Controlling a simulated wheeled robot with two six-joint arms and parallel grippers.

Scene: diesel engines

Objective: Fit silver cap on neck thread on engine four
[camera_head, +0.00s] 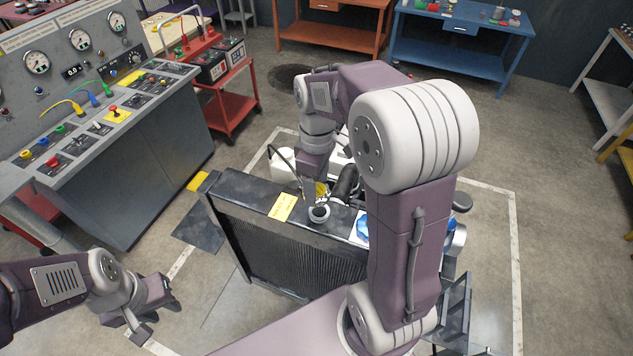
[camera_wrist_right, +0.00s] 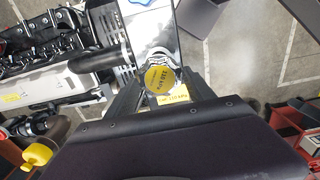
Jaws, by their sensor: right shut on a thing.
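A silver cap with a round yellow label (camera_wrist_right: 160,76) sits between the fingertips of my right gripper (camera_wrist_right: 160,88), which is shut on it. In the head view a bit of yellow (camera_head: 321,189) shows beside the right gripper (camera_head: 316,180), probably the cap. The engine's radiator (camera_head: 285,245) stands below my right arm. A round, open neck (camera_head: 319,213) rises from its top; the held cap looks apart from it, behind it in the head view. In the wrist view the neck is not seen. My left gripper (camera_head: 157,316) is open and empty, left of the radiator.
A yellow label (camera_head: 283,206) lies on the radiator top beside the neck. A blue part (camera_head: 362,228) and a black hose (camera_head: 346,183) are close by. A control console (camera_head: 130,150) stands at the left; a red cart (camera_head: 228,100) stands behind it. Floor space lies around the engine.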

